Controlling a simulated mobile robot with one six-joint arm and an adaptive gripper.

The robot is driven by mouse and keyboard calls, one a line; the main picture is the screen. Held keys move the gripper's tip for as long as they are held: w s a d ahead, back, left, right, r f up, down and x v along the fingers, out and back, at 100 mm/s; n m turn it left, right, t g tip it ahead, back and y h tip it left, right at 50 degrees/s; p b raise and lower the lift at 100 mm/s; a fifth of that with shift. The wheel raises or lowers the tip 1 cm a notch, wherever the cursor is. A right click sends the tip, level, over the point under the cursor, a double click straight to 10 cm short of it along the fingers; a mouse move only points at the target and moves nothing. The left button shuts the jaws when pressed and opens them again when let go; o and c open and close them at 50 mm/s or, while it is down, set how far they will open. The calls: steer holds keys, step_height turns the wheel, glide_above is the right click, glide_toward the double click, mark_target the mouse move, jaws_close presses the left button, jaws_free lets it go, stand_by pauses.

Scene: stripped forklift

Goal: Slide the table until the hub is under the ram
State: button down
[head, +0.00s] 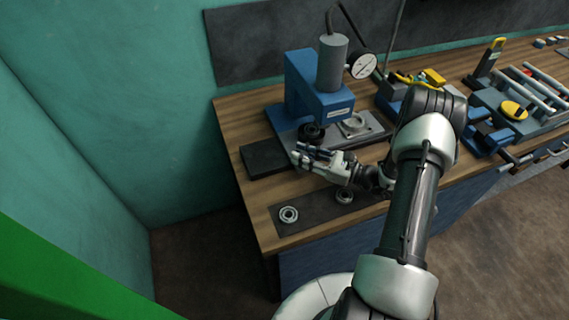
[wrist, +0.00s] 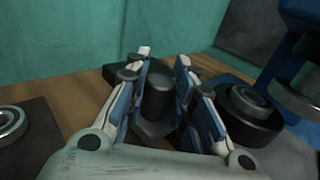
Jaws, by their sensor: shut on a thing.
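The blue press (head: 304,82) stands at the back left of the bench. Its ram (wrist: 298,90) shows at the right of the wrist view, above and to the right of the hub. The hub is a black round piece (wrist: 250,118) with a metal ring in it, also seen in the head view (head: 311,133). It sits by the grey sliding table (head: 375,124) under the press head. My gripper (head: 303,155) is at the table's near left side. In the wrist view its fingers (wrist: 160,85) are shut on a dark upright knob (wrist: 158,97). The knob's contact sides are partly hidden.
A dark mat (head: 318,212) at the front left holds a bearing ring (head: 288,214) and another ring (head: 344,196). A dark block (head: 263,158) lies left of the press. A dial gauge (head: 362,66) is on the press. Blue tooling (head: 490,105) crowds the right.

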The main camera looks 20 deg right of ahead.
steer(key=shift+d+b, duration=0.5)
steer(key=shift+d, duration=1.5)
steer(key=c, duration=1.3)
jaws_free()
steer(key=shift+d, duration=0.15)
steer(key=shift+c, duration=0.2)
steer(key=shift+s, duration=0.1)
steer(key=v, duration=1.2)
